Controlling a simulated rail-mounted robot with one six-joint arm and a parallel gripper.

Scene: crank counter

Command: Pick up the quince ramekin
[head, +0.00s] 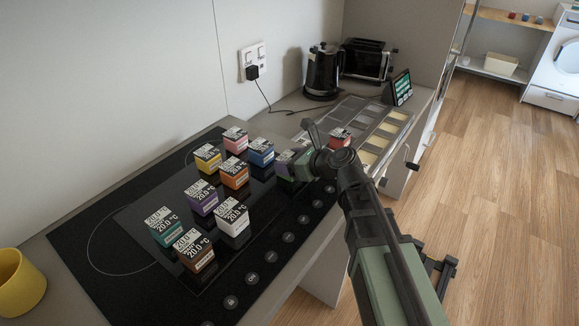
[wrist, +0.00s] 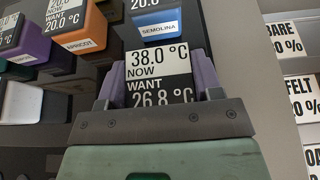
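My gripper (head: 297,160) is low at the right end of the ramekin group, over the black hob. In the wrist view its two purple fingers (wrist: 158,88) stand on either side of a ramekin's card (wrist: 158,75) reading 38.0 °C now, want 26.8 °C. That ramekin's name and most of its body are hidden; in the head view it is a dark greenish block (head: 290,176) partly behind the gripper. I cannot tell whether the fingers press on it. No readable label says quince. The blue ramekin (wrist: 155,28) reads semolina.
Yellow (head: 208,164), pink (head: 236,145), orange (head: 235,180), purple (head: 202,204), white (head: 232,223), teal (head: 166,235) and brown (head: 195,260) ramekins stand nearby. A kettle (head: 322,75) stands behind.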

